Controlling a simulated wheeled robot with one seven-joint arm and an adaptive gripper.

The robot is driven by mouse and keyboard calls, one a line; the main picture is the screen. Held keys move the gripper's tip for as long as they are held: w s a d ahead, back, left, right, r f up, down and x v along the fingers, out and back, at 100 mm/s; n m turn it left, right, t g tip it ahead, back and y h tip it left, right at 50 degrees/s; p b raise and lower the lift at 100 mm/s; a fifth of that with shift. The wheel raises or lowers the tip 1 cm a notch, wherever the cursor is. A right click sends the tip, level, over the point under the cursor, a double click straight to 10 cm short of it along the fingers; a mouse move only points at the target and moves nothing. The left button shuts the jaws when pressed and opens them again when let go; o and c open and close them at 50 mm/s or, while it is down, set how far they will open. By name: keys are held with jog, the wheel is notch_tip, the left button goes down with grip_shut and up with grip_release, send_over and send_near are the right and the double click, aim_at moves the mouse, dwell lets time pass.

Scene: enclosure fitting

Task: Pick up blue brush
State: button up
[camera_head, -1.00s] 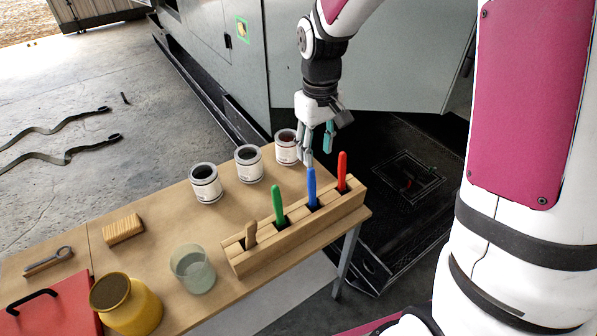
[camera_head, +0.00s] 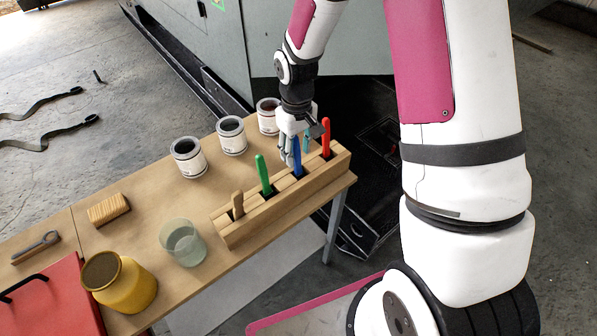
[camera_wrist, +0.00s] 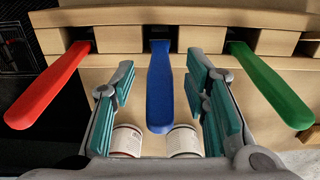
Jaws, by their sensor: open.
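The blue brush (camera_head: 297,158) stands upright by its handle in a slot of the wooden block (camera_head: 238,229). In the wrist view the blue handle (camera_wrist: 160,88) lies between the two teal finger pads of my gripper (camera_wrist: 163,95), with a gap on each side. My gripper (camera_head: 296,150) is open and down at the handle in the head view. The brush's lower end is hidden in the block.
A red handle (camera_head: 326,139) and a green handle (camera_head: 263,174) stand in neighbouring slots, with a short wooden handle (camera_head: 237,204) at the left end. Several cans (camera_head: 232,136) stand behind the block. A glass (camera_head: 184,243) and yellow jar (camera_head: 119,284) stand left.

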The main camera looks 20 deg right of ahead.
aim_at(298, 165)
notch_tip(298, 165, down, 2)
jog(key=shift+f, duration=0.1)
grip_shut()
dwell(0.4)
